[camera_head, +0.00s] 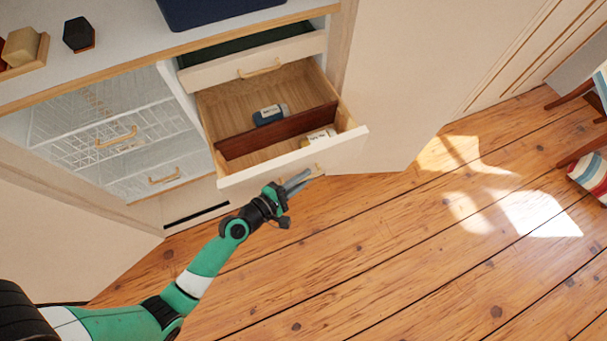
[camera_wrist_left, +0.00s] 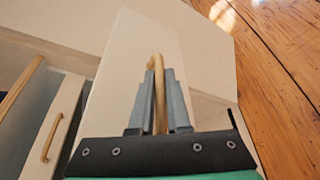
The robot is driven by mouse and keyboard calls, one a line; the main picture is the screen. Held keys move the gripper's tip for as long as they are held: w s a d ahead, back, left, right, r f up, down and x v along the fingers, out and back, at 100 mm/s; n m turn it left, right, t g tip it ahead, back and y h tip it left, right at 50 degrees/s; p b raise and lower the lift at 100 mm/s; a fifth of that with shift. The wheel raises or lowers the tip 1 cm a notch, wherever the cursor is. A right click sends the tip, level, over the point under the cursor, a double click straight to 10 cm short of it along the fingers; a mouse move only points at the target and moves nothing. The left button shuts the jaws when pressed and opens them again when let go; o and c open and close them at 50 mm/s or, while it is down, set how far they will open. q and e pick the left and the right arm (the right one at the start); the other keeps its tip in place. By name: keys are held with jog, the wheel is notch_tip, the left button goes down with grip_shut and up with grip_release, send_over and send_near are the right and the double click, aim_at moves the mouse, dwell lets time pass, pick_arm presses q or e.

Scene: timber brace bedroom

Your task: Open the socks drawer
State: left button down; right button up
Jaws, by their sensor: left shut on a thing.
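The drawer (camera_head: 290,165) stands pulled out of the cabinet in the head view, with a wooden inside and a dark red-brown divider. A dark blue folded item (camera_head: 269,115) lies behind the divider and a pale labelled item (camera_head: 320,137) in front of it. I cannot read the labels. My left gripper (camera_head: 303,179) is at the drawer's front. In the left wrist view its two grey fingers (camera_wrist_left: 158,98) are closed around the drawer's wooden handle (camera_wrist_left: 158,63). My right gripper does not show.
A shallower drawer (camera_head: 253,62) above is slightly open. Wire baskets (camera_head: 110,140) with wooden handles are on the left. Cabinet doors (camera_head: 420,70) stand open on both sides. The wooden floor (camera_head: 400,260) in front is clear; a striped cushion (camera_head: 592,175) is at the right edge.

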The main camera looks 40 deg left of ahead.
pick_arm(q)
jog(key=c, duration=1.2)
grip_release()
jog(key=shift+o, duration=0.2)
jog(key=d+v, duration=0.1)
jog(key=v, duration=1)
jog(key=shift+s+a+r+b, duration=0.2)
jog(key=shift+s+a+b, duration=0.1)
jog(key=shift+a, duration=0.15)
